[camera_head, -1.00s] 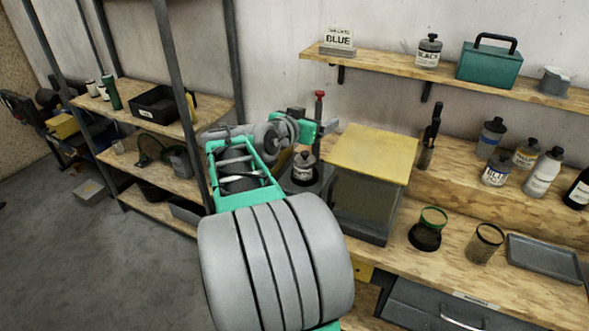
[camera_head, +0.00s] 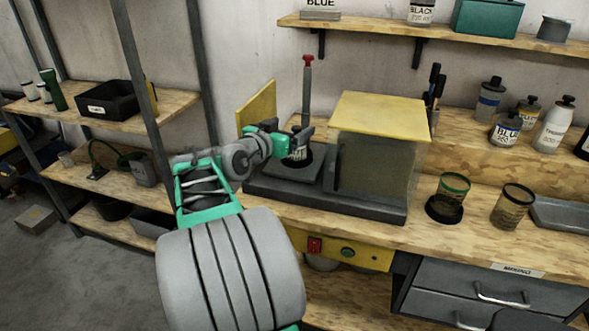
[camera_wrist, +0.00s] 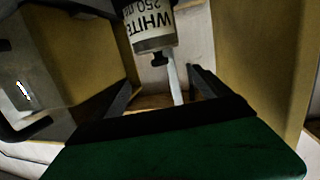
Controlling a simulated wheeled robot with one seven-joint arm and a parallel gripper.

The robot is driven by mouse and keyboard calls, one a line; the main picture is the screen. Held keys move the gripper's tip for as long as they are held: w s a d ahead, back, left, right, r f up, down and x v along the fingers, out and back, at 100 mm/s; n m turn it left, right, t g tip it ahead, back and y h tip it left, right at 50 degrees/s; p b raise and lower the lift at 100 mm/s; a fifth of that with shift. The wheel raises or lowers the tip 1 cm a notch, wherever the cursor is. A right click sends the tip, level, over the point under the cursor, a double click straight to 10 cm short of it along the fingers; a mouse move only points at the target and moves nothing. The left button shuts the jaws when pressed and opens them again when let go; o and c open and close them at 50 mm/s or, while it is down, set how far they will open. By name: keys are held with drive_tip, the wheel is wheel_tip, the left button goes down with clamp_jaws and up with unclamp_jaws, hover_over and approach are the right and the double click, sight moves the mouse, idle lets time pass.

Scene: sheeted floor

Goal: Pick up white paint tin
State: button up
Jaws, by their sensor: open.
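The white paint tin (camera_head: 297,154) is a small pale can with a dark-lettered label. It stands on the dark grey base (camera_head: 284,178) of a bench machine. My gripper (camera_head: 293,140) is in front of it and hides part of it.
A yellow-topped box (camera_head: 380,115) stands close right of the tin, and a yellow panel (camera_head: 257,107) is behind left. A red-topped post (camera_head: 307,90) rises behind the tin. Green-rimmed and dark-rimmed cups (camera_head: 512,208) stand on the bench at right. A shelf rack post (camera_head: 140,85) is left.

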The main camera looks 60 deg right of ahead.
sight(302, 153)
wheel_tip(302, 153, down, 4)
drive_tip(key=shift+f+b, duration=0.15)
drive_tip(key=shift+b, duration=1.05)
drive_tip(key=d, duration=0.2)
drive_tip(key=d+p, duration=0.1)
drive_tip(key=d, duration=0.4)
drive_tip(key=shift+d+f, duration=0.4)
drive_tip(key=shift+c, duration=0.4)
drive_tip(key=shift+r, duration=0.1)
clamp_jaws()
